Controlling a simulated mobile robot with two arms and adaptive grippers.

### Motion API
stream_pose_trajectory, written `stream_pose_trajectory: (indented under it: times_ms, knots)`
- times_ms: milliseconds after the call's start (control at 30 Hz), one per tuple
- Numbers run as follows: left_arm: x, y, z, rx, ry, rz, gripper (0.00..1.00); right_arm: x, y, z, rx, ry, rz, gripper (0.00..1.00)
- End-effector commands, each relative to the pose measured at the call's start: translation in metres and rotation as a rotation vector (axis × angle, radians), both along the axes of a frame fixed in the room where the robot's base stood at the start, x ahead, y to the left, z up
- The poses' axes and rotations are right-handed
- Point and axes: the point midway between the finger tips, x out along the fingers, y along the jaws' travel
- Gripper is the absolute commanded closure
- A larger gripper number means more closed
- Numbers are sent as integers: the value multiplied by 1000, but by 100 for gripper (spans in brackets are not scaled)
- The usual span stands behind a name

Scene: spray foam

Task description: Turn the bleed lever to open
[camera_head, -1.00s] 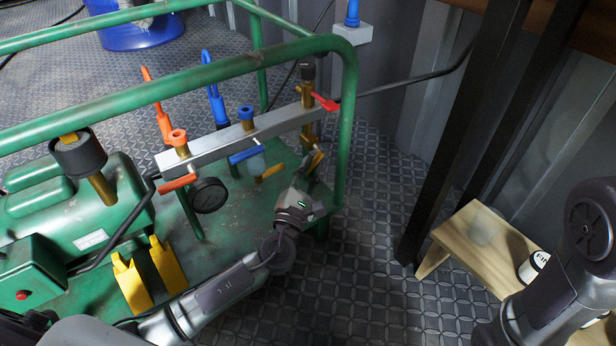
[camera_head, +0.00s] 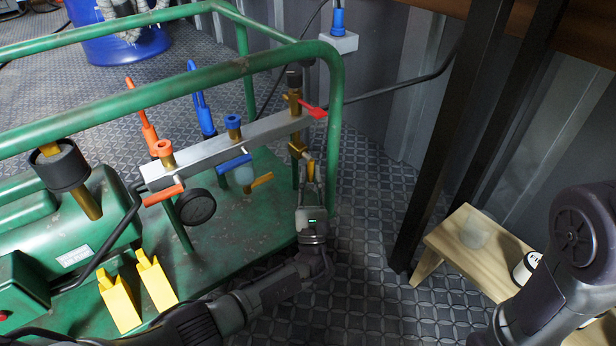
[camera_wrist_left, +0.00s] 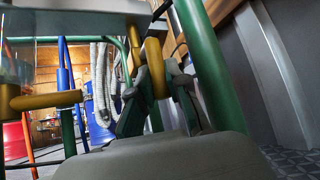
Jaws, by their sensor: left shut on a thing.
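The grey manifold bar (camera_head: 230,150) sits inside the green frame. A yellow lever (camera_head: 298,149) hangs under its right end, below a brass valve with a red handle (camera_head: 313,111). My left gripper (camera_head: 309,172) reaches up from below and is shut on this yellow lever. In the left wrist view its fingers (camera_wrist_left: 160,95) stand on either side of the yellow lever (camera_wrist_left: 154,65). A second yellow lever (camera_head: 261,181) is to the left under the bar, and it also shows in the left wrist view (camera_wrist_left: 45,100). My right gripper is out of view.
The green frame's corner post (camera_head: 334,140) stands close to the right of my left gripper. A round black gauge (camera_head: 195,207) and an orange-red handle (camera_head: 164,195) are at the bar's left. A wooden stool (camera_head: 470,250) and dark posts stand to the right.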

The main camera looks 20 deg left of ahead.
Motion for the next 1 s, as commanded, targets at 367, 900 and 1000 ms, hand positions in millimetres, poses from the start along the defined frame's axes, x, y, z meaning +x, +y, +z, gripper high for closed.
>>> stream_pose_trajectory:
  times_ms: [367, 900, 1000]
  knots:
    - [2, -1, -1, -28, -31, -1, 100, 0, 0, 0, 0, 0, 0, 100]
    - [2, -1, -1, -27, -32, -1, 59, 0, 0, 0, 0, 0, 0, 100]
    - [2, -2, 0, -27, -32, -1, 59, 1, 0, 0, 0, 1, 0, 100]
